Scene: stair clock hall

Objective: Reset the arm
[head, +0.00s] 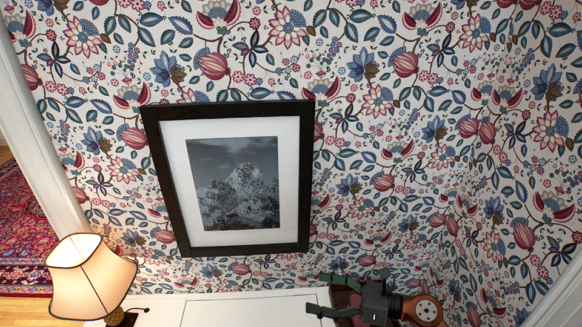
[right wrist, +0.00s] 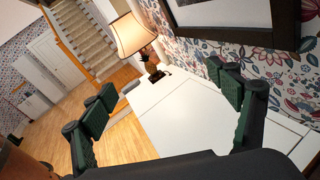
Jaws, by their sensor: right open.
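My right gripper (head: 326,294) shows at the bottom of the head view, right of centre, in front of the white furniture top and the patterned wall. In the right wrist view its two green-padded fingers (right wrist: 168,103) are spread wide apart, with nothing between them but the white surface beyond. It is open and empty. My left gripper is in neither view.
A white cabinet top (head: 230,310) runs along the wall below a black-framed picture (head: 298,180). A lit lamp (head: 90,275) stands at its left end; it also shows in the right wrist view (right wrist: 134,36). Stairs (right wrist: 88,38) and open wooden floor (right wrist: 40,125) lie beyond.

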